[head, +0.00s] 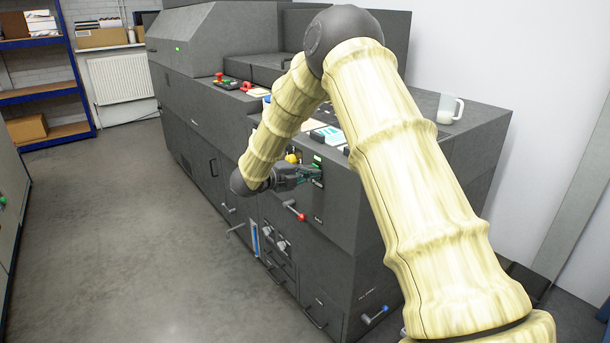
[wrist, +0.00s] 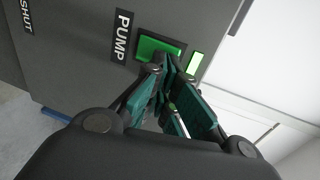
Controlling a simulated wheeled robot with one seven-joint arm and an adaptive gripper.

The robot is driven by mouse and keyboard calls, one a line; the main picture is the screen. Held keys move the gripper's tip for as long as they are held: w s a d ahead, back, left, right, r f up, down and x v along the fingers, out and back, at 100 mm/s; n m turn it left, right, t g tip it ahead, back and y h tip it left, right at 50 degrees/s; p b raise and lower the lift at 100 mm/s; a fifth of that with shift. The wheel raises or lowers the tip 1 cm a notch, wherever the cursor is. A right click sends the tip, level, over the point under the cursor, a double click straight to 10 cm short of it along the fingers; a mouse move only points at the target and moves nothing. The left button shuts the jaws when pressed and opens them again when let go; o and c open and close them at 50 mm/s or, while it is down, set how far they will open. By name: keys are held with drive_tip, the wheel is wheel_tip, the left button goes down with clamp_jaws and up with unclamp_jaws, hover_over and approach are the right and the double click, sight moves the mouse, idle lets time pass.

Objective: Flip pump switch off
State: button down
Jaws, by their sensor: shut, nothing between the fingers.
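The pump switch (wrist: 157,48) is a green rocker on the grey machine panel, beside a black label reading PUMP (wrist: 122,36). A small lit green indicator (wrist: 195,65) sits on its other side. My gripper (wrist: 170,66) is shut and empty, with its green-padded fingertips at the edge of the switch and hiding part of it. I cannot tell whether the tips touch it. In the head view my gripper (head: 310,174) is at the front panel, just below a lit green indicator (head: 317,158); the switch there is mostly hidden by the fingers.
A yellow knob (head: 291,158) is just above left. A white mug (head: 449,108) stands on top. Open floor (head: 120,230) lies left.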

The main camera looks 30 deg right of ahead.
drive_tip(key=shift+d+r, duration=0.1)
idle(0.3)
drive_tip(key=shift+d+r+y+p, duration=0.3)
drive_tip(key=shift+d+y+p, duration=0.1)
drive_tip(key=shift+y+p, duration=0.1)
drive_tip(key=v, duration=1.3)
drive_tip(key=shift+a+r+b, duration=0.3)
drive_tip(key=shift+r+b, duration=0.1)
drive_tip(key=shift+b, duration=0.05)
